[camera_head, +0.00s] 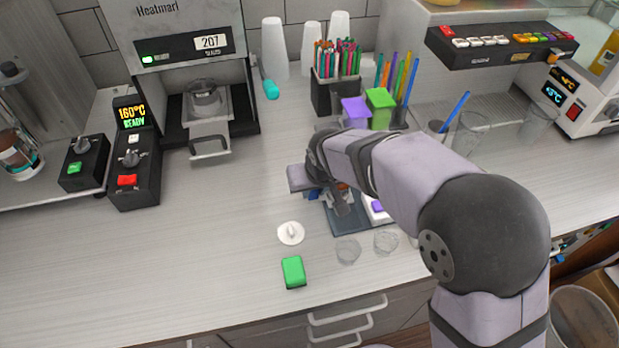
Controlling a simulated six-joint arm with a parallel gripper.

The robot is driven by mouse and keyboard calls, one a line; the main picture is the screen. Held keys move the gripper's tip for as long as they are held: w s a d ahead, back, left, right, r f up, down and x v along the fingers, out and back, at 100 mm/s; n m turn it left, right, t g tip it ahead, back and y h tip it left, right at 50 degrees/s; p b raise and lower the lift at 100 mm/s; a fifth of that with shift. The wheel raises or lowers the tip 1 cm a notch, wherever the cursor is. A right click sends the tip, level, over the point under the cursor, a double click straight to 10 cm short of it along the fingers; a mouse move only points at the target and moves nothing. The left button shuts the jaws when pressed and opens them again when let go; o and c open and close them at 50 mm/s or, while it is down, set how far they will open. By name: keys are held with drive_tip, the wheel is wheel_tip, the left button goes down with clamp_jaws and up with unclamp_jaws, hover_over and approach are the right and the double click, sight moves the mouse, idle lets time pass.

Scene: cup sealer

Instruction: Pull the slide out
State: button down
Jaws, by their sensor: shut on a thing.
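The cup sealer (180,45), a grey machine with "207" on its display, stands at the back left. Its metal slide (217,118) sticks out at the front, with a loop handle (210,147) at its near end. A clear cup (204,97) appears to sit in the slide. My gripper (318,194) is to the right of the slide and well apart from it, low over a dark tray (343,226). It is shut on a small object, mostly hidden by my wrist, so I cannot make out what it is.
Control boxes (135,160) stand left of the sealer. A white lid (291,233), a green block (293,272) and clear cups (347,251) lie near the front edge. A straw holder (335,95) stands behind my gripper. The counter before the slide is clear.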

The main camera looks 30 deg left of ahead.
drive_tip(key=s+d+b, duration=0.1)
drive_tip(key=s+d, duration=0.2)
drive_tip(key=shift+s+d, duration=0.2)
drive_tip(key=c, duration=1.8)
unclamp_jaws()
drive_tip(key=shift+s+d, duration=0.1)
drive_tip(key=shift+r, duration=0.1)
drive_tip(key=b+v, duration=0.2)
drive_tip(key=v, duration=0.5)
drive_tip(key=shift+r, duration=0.15)
